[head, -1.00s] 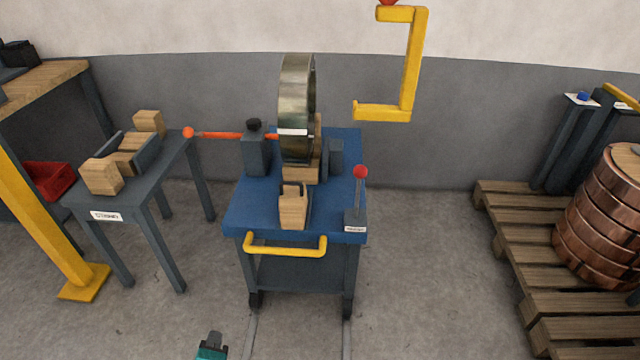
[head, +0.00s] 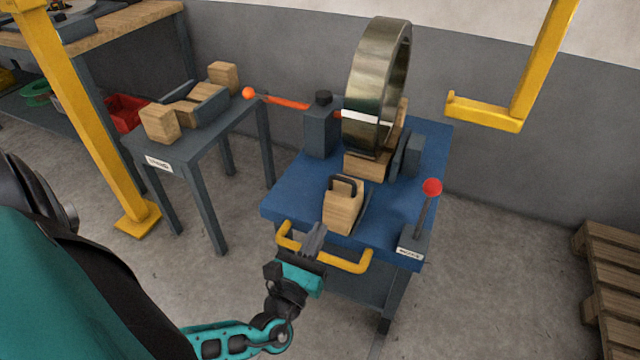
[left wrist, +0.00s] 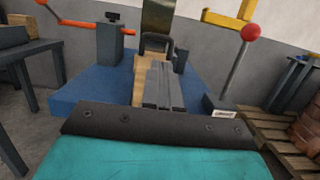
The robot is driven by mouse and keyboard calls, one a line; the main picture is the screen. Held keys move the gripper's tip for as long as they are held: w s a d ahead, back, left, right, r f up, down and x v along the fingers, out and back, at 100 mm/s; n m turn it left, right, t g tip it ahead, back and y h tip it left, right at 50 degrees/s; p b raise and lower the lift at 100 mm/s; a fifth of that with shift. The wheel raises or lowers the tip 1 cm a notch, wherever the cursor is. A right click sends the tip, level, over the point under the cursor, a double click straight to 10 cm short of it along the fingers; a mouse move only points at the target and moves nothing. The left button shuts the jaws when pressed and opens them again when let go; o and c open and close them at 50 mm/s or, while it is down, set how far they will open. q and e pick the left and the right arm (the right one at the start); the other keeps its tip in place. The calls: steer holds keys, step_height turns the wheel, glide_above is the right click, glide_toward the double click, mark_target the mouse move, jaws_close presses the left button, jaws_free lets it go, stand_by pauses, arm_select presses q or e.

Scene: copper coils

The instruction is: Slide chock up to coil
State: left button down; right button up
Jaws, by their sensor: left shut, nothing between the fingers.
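The coil (head: 371,85) is a dull metal ring standing upright on the blue cart (head: 290,192), with a white band around its lower part. A wooden block (head: 368,165) sits under its near side. The chock (head: 342,211), a wooden wedge with a dark handle, lies nearer the cart's front edge, with bare blue deck between it and that block. My left gripper (head: 315,236) is shut and empty, just in front of the chock near the yellow push handle. In the left wrist view the shut fingers (left wrist: 162,88) partly cover the chock (left wrist: 141,82). My right gripper is not in view.
A red-knobbed lever (head: 428,205) stands at the cart's front right corner. A yellow handle (head: 350,263) runs along its front. A grey side table (head: 200,140) with wooden blocks stands left. A yellow hook (head: 490,112) hangs at the right. A pallet (head: 605,265) lies on the right.

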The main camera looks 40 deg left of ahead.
arm_select(q)
glide_toward(351, 178)
step_height(351, 178, up, 5)
steer(key=shift+w, duration=0.5)
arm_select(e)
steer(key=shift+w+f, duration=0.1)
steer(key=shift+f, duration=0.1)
arm_select(q)
steer(key=b+x, duration=0.2)
steer(key=f+b+x, duration=0.1)
steer(key=x, duration=0.2)
steer(key=b+x, duration=0.2)
steer(key=x, duration=0.1)
steer(key=shift+w+a+f+b, duration=0.2)
steer(key=shift+w+f+b, duration=0.05)
steer(key=shift+f+b, duration=0.1)
steer(key=shift+w+r, duration=0.1)
steer(key=shift+w, duration=0.15)
steer(key=shift+a+r, duration=0.15)
steer(key=shift+r, duration=0.15)
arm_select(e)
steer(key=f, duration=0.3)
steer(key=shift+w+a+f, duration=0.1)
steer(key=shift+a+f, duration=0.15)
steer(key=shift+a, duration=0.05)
arm_select(q)
steer(key=shift+w, duration=0.1)
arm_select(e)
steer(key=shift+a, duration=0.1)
